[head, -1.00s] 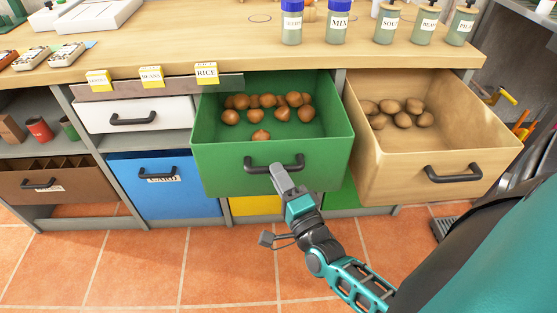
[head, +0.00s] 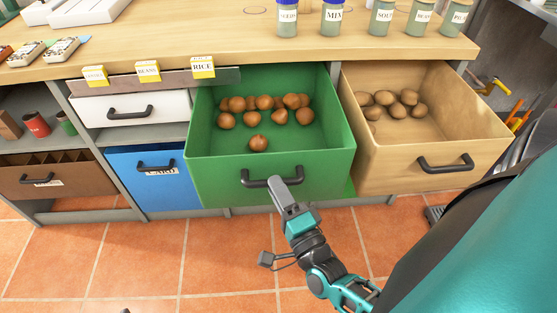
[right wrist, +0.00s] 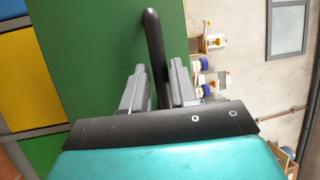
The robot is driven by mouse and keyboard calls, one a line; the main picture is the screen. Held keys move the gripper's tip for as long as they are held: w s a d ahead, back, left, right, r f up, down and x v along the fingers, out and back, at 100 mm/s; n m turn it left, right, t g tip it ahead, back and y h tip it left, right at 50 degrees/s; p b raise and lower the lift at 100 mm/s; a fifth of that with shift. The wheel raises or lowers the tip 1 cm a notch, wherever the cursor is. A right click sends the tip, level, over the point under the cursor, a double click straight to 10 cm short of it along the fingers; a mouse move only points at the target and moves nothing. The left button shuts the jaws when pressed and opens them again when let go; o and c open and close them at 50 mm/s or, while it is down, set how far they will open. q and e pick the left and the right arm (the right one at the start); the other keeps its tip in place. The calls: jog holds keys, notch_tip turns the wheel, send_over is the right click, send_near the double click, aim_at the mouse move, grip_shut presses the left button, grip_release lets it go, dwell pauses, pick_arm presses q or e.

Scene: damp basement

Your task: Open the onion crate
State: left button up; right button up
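The green onion crate (head: 225,178) is pulled far out from under the wooden counter, with several brown onions (head: 258,143) inside. Its black bar handle (head: 258,183) is on the front face. My right gripper (head: 279,184) is at the right part of this handle. In the right wrist view the handle (right wrist: 153,40) runs between the two fingers of the gripper (right wrist: 158,88), which are close on either side of it. My left gripper is not in view.
A tan crate (head: 435,148) with potatoes stands open at the right, beside the green one. Jars (head: 333,17) stand on the counter (head: 200,40). The tiled floor in front is clear.

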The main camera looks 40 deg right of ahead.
jog(key=shift+o, duration=1.4)
jog(key=v, duration=1.3)
